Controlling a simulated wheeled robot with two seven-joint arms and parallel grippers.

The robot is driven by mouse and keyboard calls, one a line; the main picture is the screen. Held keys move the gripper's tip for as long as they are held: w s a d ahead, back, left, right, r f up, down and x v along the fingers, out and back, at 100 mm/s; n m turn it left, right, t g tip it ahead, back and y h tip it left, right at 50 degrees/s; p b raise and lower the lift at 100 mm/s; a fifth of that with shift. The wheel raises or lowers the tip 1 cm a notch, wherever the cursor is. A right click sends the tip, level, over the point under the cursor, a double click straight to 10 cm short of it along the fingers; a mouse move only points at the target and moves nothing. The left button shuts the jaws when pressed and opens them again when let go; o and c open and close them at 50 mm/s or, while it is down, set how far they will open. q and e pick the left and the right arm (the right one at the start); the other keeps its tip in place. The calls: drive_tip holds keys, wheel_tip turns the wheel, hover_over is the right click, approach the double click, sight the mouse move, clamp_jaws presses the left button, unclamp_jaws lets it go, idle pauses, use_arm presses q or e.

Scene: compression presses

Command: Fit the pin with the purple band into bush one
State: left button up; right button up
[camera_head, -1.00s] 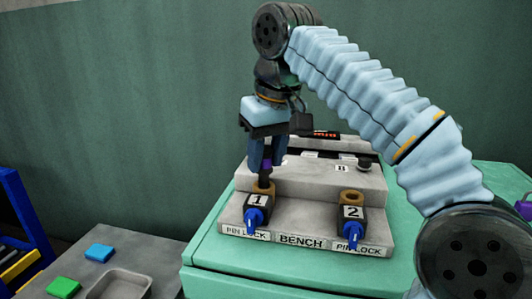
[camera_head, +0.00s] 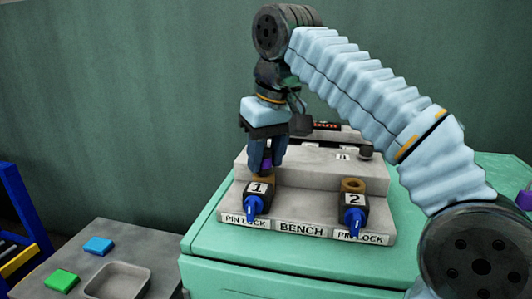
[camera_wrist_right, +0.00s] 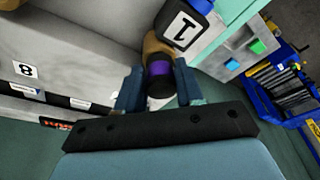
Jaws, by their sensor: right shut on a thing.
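My right gripper (camera_head: 266,166) points down over bush one (camera_head: 262,179), a brass-coloured ring behind the block marked 1. It is shut on the dark pin with the purple band (camera_wrist_right: 160,69). In the right wrist view the pin is between the two fingers (camera_wrist_right: 158,92), and its banded part is right against the brass bush (camera_wrist_right: 154,46). The pin's lower end is hidden, so its exact depth in the bush cannot be told. Bush two (camera_head: 353,185) is at the right and looks empty. My left gripper is not in view.
The grey bench fixture (camera_head: 300,206) stands on a green cabinet (camera_head: 300,262). Blue pin-lock knobs (camera_head: 253,206) stick out in front of both bushes. A side table holds a grey tray (camera_head: 118,268), a blue block (camera_head: 98,245) and a green block (camera_head: 62,280).

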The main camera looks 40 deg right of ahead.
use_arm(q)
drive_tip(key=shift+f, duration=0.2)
use_arm(e)
drive_tip(key=shift+f, duration=0.25)
drive_tip(key=o, duration=1.1)
drive_tip(key=shift+r, duration=0.1)
drive_tip(key=shift+o, duration=0.2)
use_arm(q)
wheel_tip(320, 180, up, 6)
drive_tip(key=p, duration=0.6)
use_arm(e)
drive_tip(key=v, duration=1.2)
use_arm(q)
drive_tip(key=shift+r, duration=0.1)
